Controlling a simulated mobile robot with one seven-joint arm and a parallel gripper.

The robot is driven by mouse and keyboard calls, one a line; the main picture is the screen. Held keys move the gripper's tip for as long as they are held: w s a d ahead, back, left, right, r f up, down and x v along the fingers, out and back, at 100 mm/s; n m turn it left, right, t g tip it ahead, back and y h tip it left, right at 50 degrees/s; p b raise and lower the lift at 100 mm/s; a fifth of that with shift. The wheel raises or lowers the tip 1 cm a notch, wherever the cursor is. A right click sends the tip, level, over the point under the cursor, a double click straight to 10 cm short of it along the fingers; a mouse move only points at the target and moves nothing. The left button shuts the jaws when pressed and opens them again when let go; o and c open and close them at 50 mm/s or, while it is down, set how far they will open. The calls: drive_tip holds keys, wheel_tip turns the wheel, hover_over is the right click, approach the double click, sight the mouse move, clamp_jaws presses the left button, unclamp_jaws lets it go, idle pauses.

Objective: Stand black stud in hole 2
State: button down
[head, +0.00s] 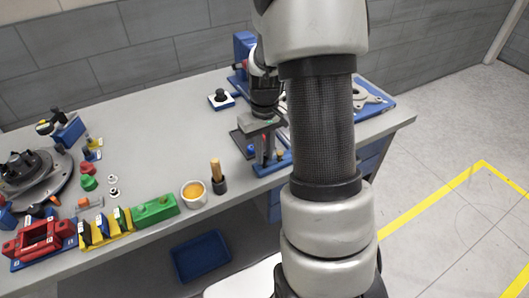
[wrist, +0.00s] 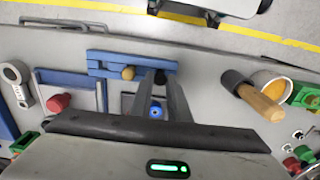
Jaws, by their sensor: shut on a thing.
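My gripper (head: 267,152) points down over the right part of the bench, above a small blue stand (head: 275,167). In the wrist view its two fingers (wrist: 160,82) are close together, with a small dark piece (wrist: 160,76) between their tips. This looks like the black stud, mostly hidden by the fingers. The blue stand (wrist: 105,66) also shows in the wrist view, just beyond the fingertips, with a tan round peg (wrist: 128,73) in it. A grey casting on a blue plate (head: 372,98) lies at the right, partly behind my arm. I cannot make out hole 2.
A wooden-handled brush or mallet (head: 216,175) and a bowl of orange stuff (head: 193,192) stand left of the gripper. Green, yellow and red fixtures (head: 155,210) line the front edge. A black-knobbed block (head: 221,99) stands behind. The middle of the bench is clear.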

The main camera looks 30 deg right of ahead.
sight(265, 158)
drive_tip(key=shift+r+p, duration=1.55)
drive_tip(key=shift+r, duration=0.8)
drive_tip(key=shift+w, duration=0.1)
